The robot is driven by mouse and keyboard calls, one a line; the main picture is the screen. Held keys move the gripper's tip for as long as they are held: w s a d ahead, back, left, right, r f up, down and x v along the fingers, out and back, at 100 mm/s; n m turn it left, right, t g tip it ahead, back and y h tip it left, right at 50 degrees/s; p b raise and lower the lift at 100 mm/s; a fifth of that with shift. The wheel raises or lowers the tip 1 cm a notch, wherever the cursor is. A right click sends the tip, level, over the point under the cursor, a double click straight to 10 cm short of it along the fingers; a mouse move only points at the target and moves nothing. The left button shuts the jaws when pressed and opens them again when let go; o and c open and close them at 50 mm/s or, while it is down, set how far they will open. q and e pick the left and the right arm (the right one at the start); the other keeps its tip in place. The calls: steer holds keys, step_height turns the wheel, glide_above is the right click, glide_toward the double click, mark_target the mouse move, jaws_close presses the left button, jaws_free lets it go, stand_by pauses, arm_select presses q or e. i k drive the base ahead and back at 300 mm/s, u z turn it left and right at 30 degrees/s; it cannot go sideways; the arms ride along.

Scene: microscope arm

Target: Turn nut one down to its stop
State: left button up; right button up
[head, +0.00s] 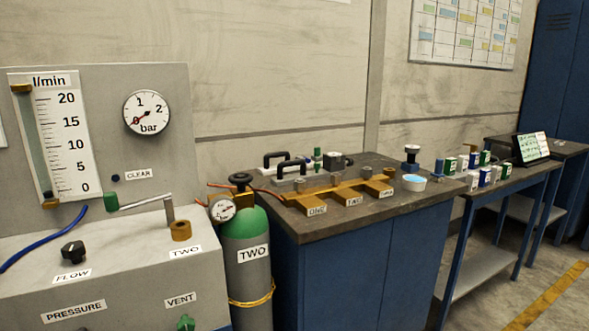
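Neither of my grippers is in view.
A grey panel (150,75) with flow tube and gauge stands at left. A white-blue tub (414,184) is right of the block. Floor is clear at lower right.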

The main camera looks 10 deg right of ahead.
mark_target(299, 184)
steer(key=i, duration=0.6)
steer(key=u, duration=2.95)
steer(key=k, duration=0.8)
steer(key=z, duration=1.55)
